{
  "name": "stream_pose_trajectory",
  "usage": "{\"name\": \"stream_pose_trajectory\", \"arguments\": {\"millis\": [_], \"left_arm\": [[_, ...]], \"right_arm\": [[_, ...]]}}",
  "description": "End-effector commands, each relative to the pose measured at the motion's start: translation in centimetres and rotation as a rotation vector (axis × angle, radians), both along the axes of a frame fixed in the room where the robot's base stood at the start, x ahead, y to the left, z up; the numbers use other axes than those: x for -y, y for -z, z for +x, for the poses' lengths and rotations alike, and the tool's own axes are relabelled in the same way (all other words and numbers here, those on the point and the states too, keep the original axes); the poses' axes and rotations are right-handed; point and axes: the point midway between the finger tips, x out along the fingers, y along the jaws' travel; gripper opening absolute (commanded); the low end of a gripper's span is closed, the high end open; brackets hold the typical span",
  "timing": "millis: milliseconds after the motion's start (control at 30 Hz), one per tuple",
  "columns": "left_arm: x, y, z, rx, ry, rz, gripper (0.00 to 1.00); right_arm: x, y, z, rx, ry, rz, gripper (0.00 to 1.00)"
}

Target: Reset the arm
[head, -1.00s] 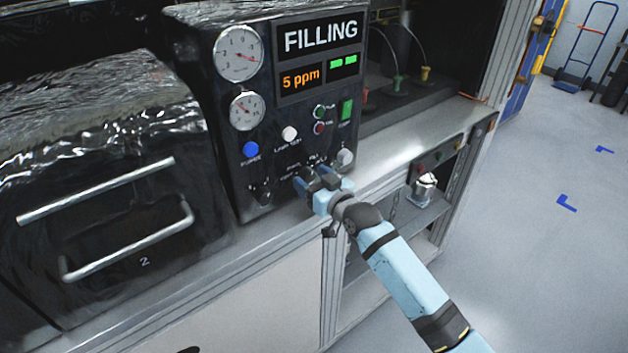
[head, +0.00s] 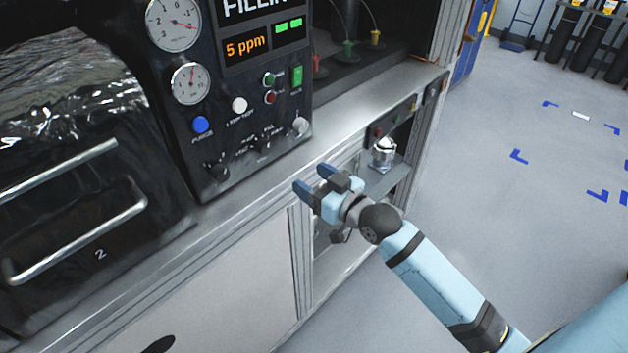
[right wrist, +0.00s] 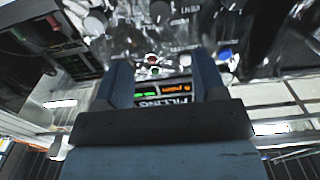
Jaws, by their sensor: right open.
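My right gripper (head: 312,187) is open and empty in the head view. It hangs in front of the bench edge, below and to the right of the black control panel (head: 228,107), apart from it. In the right wrist view its two blue fingers (right wrist: 168,80) stand apart with nothing between them, and the panel's lit display (right wrist: 162,96) shows upside down beyond. My right arm comes in from the lower right. My left gripper is not in view.
The panel carries gauges, a blue button (head: 200,124), a white button (head: 239,104) and dark knobs. A silvery part (head: 383,152) sits on a shelf under the bench. A black door with metal handles (head: 80,220) stands at left. Open floor (head: 470,200) lies at right.

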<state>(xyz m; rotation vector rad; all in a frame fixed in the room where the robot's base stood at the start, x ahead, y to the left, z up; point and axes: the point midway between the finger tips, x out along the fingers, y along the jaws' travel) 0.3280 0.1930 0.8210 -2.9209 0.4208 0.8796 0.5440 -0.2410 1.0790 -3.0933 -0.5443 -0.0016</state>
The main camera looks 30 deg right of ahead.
Motion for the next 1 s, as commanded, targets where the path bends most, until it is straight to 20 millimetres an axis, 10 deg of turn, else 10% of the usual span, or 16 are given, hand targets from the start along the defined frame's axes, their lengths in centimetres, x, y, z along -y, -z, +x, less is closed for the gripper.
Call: {"name": "stream_pose_trajectory", "arguments": {"millis": [567, 1000], "left_arm": [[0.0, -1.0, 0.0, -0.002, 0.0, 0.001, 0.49], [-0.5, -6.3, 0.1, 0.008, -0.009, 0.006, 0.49]], "right_arm": [[-0.5, 2.4, -1.6, -0.064, 0.012, -0.011, 0.64], [-4.0, 18.1, -19.4, -0.515, 0.069, -0.146, 0.64]]}}
